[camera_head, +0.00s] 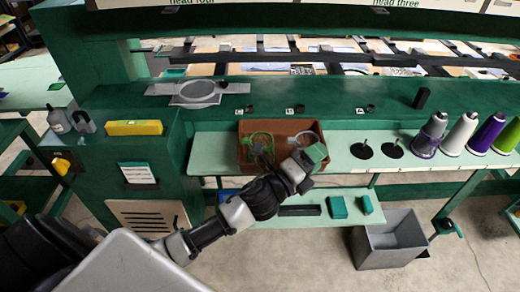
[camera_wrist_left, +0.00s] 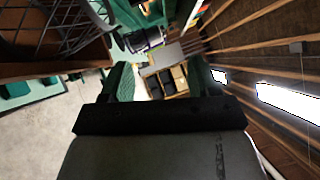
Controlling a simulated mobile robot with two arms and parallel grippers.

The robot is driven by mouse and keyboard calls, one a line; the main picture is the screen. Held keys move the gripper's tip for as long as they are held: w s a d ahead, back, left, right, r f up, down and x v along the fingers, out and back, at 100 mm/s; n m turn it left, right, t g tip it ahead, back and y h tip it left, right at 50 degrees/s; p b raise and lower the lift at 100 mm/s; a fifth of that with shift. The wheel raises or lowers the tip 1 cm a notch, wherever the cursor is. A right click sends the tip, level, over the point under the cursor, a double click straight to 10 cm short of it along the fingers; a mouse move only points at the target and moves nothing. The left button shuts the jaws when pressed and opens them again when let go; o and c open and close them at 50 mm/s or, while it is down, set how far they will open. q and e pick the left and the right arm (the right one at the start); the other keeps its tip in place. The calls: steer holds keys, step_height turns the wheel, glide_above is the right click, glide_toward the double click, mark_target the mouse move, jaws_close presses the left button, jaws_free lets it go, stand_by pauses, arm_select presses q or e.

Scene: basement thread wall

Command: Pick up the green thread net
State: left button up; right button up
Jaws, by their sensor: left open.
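In the head view, the green thread net (camera_head: 262,147) lies in the left half of a brown tray (camera_head: 244,158) on the pale green shelf. A greyish-white ringed net (camera_head: 307,137) lies in the tray's right half. My left gripper (camera_head: 313,155) is over the tray's front right corner, right of the green net and apart from it. It is open, and its dark green fingers stand apart in the left wrist view (camera_wrist_left: 157,78). That view shows the brown tray's edge (camera_wrist_left: 60,68) and a greyish net (camera_wrist_left: 65,25) at upper left. My right gripper is not in view.
Dark spool stands (camera_head: 361,150) and thread cones (camera_head: 461,133) stand to the tray's right. A grey bin (camera_head: 388,242) is on the floor at lower right. Green boxes (camera_head: 338,207) lie on the lower shelf. A machine frame (camera_head: 300,98) runs behind the tray.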

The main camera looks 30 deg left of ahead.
arm_select(q)
steer(key=d+r+m+g+h, duration=0.3)
steer(key=d+r+m+h, duration=0.15)
steer(key=m+h, duration=0.4)
steer(key=m+g+y, duration=1.5)
steer(key=m+y, duration=0.1)
steer(key=m, duration=1.6)
glide_toward(246, 140)
steer(key=shift+w+d, duration=0.15)
steer(key=shift+w, duration=0.4)
steer(key=shift+a+f, duration=0.2)
steer(key=shift+f, duration=0.05)
step_height(246, 140, down, 4)
steer(key=shift+f+p, duration=0.25)
steer(key=shift+p, duration=0.25)
steer(key=f+p, duration=0.1)
steer(key=f, duration=0.1)
steer(key=s+f+p, duration=0.1)
steer(key=f, duration=0.2)
steer(key=shift+d+p, duration=0.2)
steer(key=shift+p, duration=0.1)
steer(key=shift+f, duration=0.25)
steer(key=shift+w, duration=0.1)
steer(key=shift+c, duration=0.3)
